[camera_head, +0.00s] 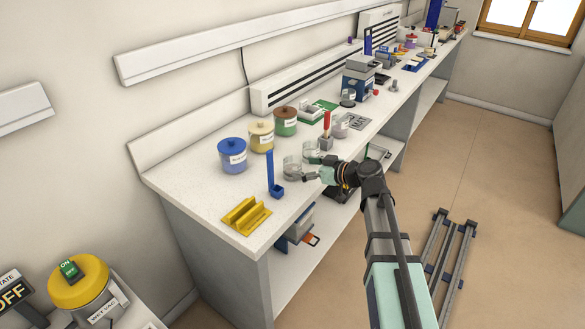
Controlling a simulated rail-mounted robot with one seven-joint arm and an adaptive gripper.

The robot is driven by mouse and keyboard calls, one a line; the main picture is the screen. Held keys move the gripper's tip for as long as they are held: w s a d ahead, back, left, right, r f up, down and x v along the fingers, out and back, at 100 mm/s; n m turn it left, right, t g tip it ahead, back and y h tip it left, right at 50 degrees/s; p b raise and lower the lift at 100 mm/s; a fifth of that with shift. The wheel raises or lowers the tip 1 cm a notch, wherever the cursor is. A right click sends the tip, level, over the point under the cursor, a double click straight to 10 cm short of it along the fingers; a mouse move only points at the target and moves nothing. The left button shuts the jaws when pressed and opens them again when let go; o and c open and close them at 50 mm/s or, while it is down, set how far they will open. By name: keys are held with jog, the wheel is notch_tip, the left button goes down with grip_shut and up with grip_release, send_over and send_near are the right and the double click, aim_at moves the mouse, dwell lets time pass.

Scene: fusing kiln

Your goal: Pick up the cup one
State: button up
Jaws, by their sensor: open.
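A clear glass cup (291,167) stands on the white bench top near its front edge. A second clear cup (310,152) stands just behind it to the right. No readable label tells which one is cup one. My gripper (311,168) is open and reaches in from the right, its fingers pointing left toward the cups. One finger lies close to the front cup; whether it touches cannot be told at this size. Nothing shows held between the fingers.
A blue holder (272,176) with a tall post and a yellow rack (246,215) stand left of the cups. Blue (232,156), cream (261,137) and brown (285,121) lidded jars stand behind. A red-handled tool (326,131) stands upright to the right.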

aim_at(299, 167)
jog(key=shift+p+x, duration=1.05)
jog(key=shift+x, duration=1.6)
jog(key=shift+s, duration=0.1)
jog(key=c, duration=1.3)
